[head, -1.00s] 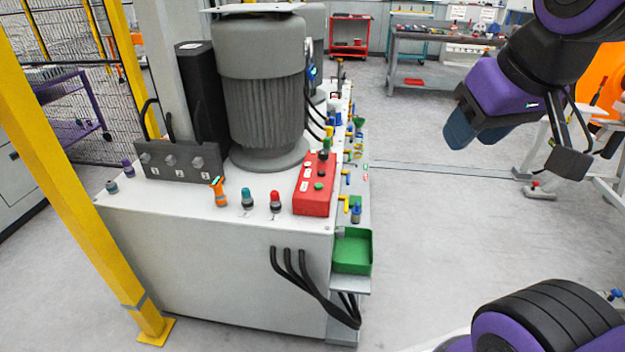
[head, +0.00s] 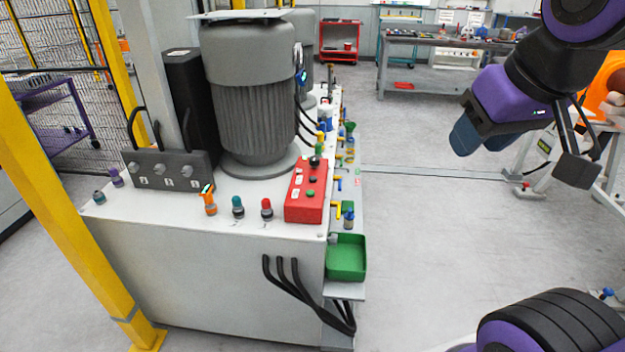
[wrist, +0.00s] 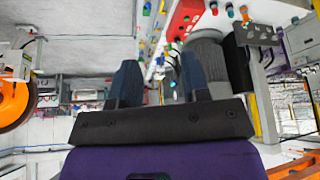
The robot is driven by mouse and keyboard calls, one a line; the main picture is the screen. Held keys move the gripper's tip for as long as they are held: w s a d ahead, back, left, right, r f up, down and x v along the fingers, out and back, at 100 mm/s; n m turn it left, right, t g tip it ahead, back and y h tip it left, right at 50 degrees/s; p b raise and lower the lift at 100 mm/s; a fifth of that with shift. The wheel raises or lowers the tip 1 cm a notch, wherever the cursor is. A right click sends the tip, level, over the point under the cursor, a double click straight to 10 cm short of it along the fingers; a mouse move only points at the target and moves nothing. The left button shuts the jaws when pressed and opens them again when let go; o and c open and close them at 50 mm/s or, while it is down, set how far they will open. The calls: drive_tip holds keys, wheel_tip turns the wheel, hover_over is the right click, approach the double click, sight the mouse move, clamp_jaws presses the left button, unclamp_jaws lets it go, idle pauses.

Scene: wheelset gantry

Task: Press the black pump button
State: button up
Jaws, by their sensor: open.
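A red control box (head: 295,208) lies on the right part of the white cabinet top, in front of the grey motor. On it are a black button (head: 313,180), a green button (head: 310,193) and a black knob (head: 314,161) at the far end. I cannot read the labels, so which black part is the pump button is unclear. The red box shows at the top of the wrist view (wrist: 183,20). My gripper (head: 480,140) is open and empty, raised well to the right of the box. Its two blue fingers stand apart in the wrist view (wrist: 160,82).
The grey motor (head: 255,115) stands behind the box. Orange, teal and red knobs (head: 267,208) stand to its left, and a green tray (head: 346,262) hangs at the cabinet's right front. A yellow post (head: 65,200) is at left. The floor right of the cabinet is clear.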

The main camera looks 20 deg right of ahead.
drive_tip(key=shift+c, duration=0.4)
clamp_jaws()
idle(1.3)
